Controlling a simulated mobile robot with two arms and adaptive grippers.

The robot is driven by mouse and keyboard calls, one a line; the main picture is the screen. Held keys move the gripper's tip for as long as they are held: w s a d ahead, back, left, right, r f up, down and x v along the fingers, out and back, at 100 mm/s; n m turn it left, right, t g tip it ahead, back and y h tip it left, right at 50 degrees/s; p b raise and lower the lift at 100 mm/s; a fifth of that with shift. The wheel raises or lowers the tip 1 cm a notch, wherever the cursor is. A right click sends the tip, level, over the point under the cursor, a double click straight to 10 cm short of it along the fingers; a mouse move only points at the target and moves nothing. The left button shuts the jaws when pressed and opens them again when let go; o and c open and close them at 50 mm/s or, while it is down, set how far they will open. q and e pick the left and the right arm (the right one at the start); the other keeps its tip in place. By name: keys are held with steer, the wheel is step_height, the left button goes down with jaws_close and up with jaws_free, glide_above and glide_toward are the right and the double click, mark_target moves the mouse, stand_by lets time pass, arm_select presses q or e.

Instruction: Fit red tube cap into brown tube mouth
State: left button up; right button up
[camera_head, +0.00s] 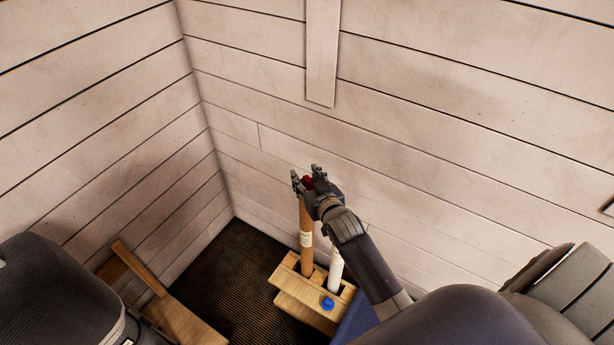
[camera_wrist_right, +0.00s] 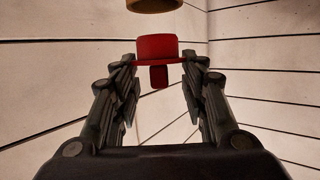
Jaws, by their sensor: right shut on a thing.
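The red tube cap (camera_head: 308,182) is in my right gripper (camera_head: 307,176), high beside the back wall. In the right wrist view the red cap (camera_wrist_right: 157,47) sits between the two fingertips (camera_wrist_right: 158,62), its flange across them and a small stem towards my palm. The brown tube (camera_head: 307,240) stands upright in a wooden stand, its top end close to my right gripper and partly hidden by it. In the wrist view an end of the brown tube (camera_wrist_right: 154,5) shows at the top edge, with a visible gap to the cap. My left gripper is not in view.
The wooden stand (camera_head: 300,297) also holds a white tube (camera_head: 335,270). A blue cap (camera_head: 327,303) lies on its front part. A wooden piece (camera_head: 185,322) stands at lower left. Plank walls close in behind and at left; dark floor shows between.

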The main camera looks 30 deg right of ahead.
steer(key=shift+f, duration=0.65)
steer(key=shift+p, duration=0.45)
stand_by(1.4)
steer(key=shift+f+b, duration=1)
steer(key=shift+f, duration=0.55)
steer(key=o, duration=0.8)
steer(key=shift+o, duration=0.2)
steer(key=shift+s, duration=0.15)
